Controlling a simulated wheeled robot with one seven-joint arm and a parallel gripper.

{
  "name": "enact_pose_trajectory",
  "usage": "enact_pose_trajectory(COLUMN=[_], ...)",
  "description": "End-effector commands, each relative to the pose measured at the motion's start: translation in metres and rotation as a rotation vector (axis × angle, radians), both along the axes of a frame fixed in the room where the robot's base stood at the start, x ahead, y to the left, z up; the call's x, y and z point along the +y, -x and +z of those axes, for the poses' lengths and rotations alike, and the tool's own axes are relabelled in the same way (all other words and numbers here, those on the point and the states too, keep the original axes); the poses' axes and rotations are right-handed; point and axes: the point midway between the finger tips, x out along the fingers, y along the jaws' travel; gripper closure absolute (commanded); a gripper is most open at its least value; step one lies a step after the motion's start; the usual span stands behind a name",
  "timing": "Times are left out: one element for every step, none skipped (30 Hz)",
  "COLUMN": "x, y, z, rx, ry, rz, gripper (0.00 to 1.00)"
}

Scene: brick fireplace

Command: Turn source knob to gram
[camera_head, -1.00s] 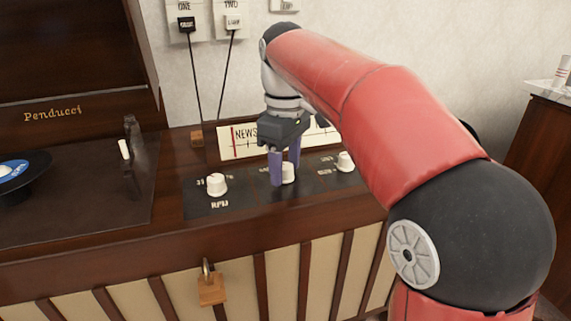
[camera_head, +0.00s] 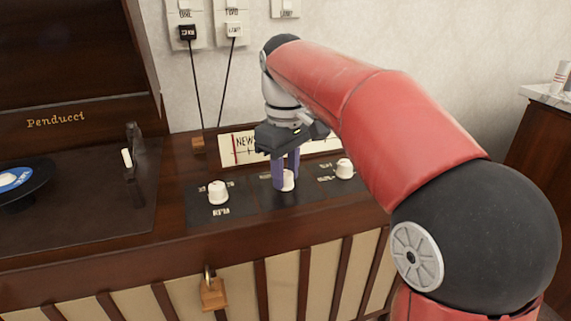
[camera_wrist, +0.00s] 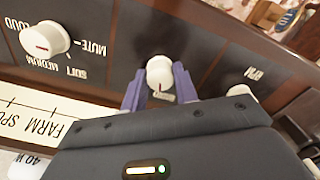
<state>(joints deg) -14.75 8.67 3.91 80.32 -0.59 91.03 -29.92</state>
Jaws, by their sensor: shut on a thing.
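The source knob is the middle white knob of three on the dark control panel (camera_head: 245,207). In the head view the knob (camera_head: 288,181) is partly hidden by my gripper (camera_head: 286,180). My gripper points down, with its purple fingers on either side of the knob, shut on it. In the wrist view the white knob (camera_wrist: 160,70) sits between the fingers, its red mark pointing to the bottom of the picture. Small lettering (camera_wrist: 162,97) lies by that mark, too small to read surely. The gripper body hides other lettering there.
The RPM knob (camera_head: 218,191) stands left and the volume knob (camera_head: 344,168) right in the head view. A tuning dial (camera_head: 238,146) rises behind them. A record player (camera_head: 22,180) is at left. A padlock (camera_head: 212,292) hangs in front.

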Motion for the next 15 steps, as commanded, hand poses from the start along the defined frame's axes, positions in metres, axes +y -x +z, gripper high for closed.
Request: enact_pose_trajectory(x=[-0.0001, -0.0001, -0.0001, -0.0001, -0.0001, 0.0000, 0.0000, 0.0000, 0.0000, 0.0000, 0.0001, 0.0001, 0.0001, 0.0002, 0.0002], y=[0.0005, 0.0003, 0.0003, 0.0005, 0.0005, 0.0004, 0.0004, 0.0005, 0.0005, 0.0004, 0.0004, 0.0004, 0.0004, 0.0004, 0.0004], z=[0.0046, 0.0049, 0.0049, 0.0050, 0.0052, 0.0052, 0.0050, 0.0050, 0.0051, 0.0050, 0.0048, 0.0048, 0.0048, 0.0047, 0.0044], rx=[0.001, 0.001, 0.000, 0.001, 0.001, 0.000, 0.000, 0.001, 0.001, 0.000, 0.000, 0.000, 0.000, 0.000, 0.000], ry=[0.000, 0.000, 0.000, 0.000, 0.000, 0.000, 0.000, 0.001, 0.001, 0.000, 0.000, 0.000, 0.000, 0.000, 0.000], rz=[-0.037, -0.063, -0.099, -0.127, -0.155, -0.194, -0.223, -0.251, -0.290, -0.318, -0.346, -0.385, -0.412, -0.440, -0.477], gripper=[0.94, 0.94, 0.94, 0.94, 0.94, 0.94, 0.94, 0.94, 0.94, 0.94, 0.94, 0.94, 0.94, 0.94, 0.94])
